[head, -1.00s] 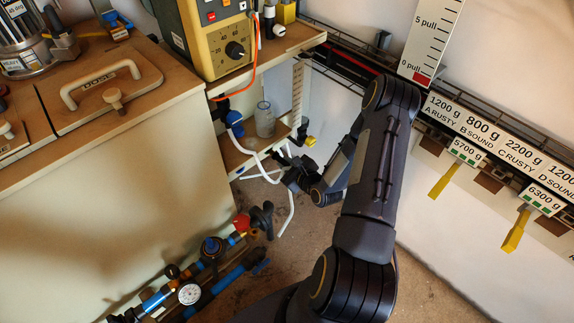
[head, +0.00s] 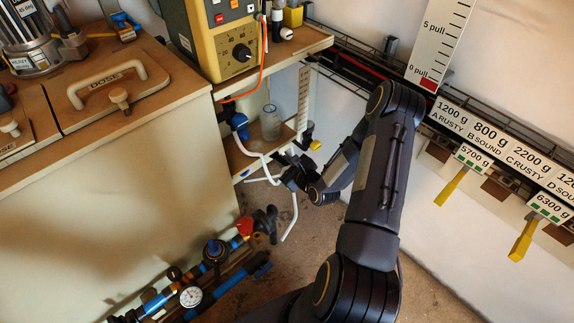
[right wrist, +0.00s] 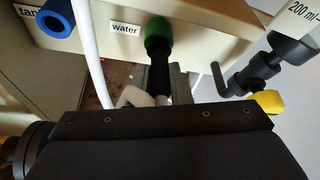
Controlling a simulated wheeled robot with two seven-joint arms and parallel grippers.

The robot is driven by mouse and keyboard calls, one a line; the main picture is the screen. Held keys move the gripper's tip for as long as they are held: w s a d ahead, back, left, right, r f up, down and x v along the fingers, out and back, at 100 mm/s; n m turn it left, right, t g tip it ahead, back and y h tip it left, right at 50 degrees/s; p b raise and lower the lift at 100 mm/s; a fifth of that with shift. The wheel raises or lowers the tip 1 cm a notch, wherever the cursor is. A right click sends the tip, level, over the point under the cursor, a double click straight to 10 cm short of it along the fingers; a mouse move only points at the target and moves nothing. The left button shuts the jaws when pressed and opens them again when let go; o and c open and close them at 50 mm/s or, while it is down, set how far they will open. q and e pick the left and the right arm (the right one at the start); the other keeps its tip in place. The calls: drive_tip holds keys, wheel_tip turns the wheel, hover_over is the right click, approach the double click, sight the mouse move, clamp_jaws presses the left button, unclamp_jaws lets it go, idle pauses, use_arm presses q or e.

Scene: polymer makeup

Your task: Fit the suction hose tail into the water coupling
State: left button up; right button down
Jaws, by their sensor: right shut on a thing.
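The water coupling (right wrist: 158,38) shows in the right wrist view as a green collar above a dark body, beside a "water" label on the cabinet. My right gripper (head: 290,172) is under the small shelf in the head view, among white hose runs (head: 290,216). My left gripper is not in view.
A blue tank coupling (right wrist: 56,22) and a white hose (right wrist: 92,52) are left of the water coupling. A dark valve with a yellow end (right wrist: 268,102) is to the right. A clear beaker (head: 270,123) stands on the shelf. Pipes with a gauge (head: 191,297) lie below.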

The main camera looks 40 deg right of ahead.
drive_tip(key=shift+w, duration=0.25)
drive_tip(key=c, duration=1.3)
unclamp_jaws()
drive_tip(key=shift+o, duration=0.2)
drive_tip(key=shift+s, duration=0.1)
drive_tip(key=p+v, duration=0.1)
drive_tip(key=v, duration=0.6)
drive_tip(key=shift+s+r+p, duration=0.2)
drive_tip(key=shift+s+p, duration=0.1)
drive_tip(key=shift+p, duration=0.05)
